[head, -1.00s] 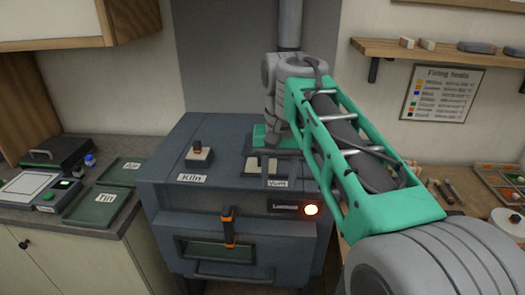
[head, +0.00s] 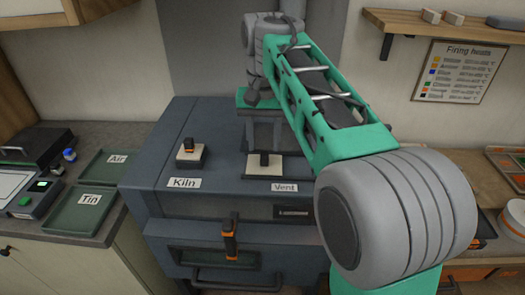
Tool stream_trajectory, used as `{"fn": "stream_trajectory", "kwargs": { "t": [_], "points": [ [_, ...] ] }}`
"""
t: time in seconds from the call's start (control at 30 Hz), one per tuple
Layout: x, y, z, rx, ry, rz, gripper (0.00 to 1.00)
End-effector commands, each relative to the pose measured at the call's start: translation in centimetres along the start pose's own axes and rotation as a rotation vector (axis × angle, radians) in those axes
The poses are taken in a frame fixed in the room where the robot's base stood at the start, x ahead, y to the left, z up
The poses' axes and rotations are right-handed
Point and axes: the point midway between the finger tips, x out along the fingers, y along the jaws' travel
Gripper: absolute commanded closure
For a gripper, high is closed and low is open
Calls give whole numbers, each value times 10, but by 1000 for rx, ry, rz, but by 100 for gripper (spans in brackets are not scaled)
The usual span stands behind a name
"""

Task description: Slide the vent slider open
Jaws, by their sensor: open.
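The vent slider (head: 264,158) is a small dark knob on a pale plate (head: 291,168) on top of the blue-grey kiln (head: 225,155), behind the "Vent" label (head: 284,187). My gripper (head: 263,146) points down just behind and above the knob, its grey fingers below a green mount. It is open and holds nothing. I cannot tell whether the fingers touch the knob or stand just behind it. The plate's far part is hidden by the gripper.
The kiln door has an orange-and-black handle (head: 230,238). Trays marked "Air" (head: 112,168) and "Tin" (head: 83,212) lie on the left counter. A pipe rises behind the kiln.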

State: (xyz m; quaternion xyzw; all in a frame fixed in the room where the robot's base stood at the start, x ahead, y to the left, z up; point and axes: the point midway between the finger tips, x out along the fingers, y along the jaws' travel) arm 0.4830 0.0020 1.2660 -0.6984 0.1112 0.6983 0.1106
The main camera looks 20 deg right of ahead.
Motion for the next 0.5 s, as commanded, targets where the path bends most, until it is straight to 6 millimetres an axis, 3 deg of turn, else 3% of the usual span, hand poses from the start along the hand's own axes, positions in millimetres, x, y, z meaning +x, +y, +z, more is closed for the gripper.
{"fn": "stream_trajectory", "kwargs": {
  "t": [0.03, 0.2, 0.5],
  "points": [
    [21, 2, -1, 4, -1, 0, 58],
    [44, 1, -1, 3, 2, -1, 58],
    [45, 0, -1, 1, 2, -1, 58]
  ]
}}
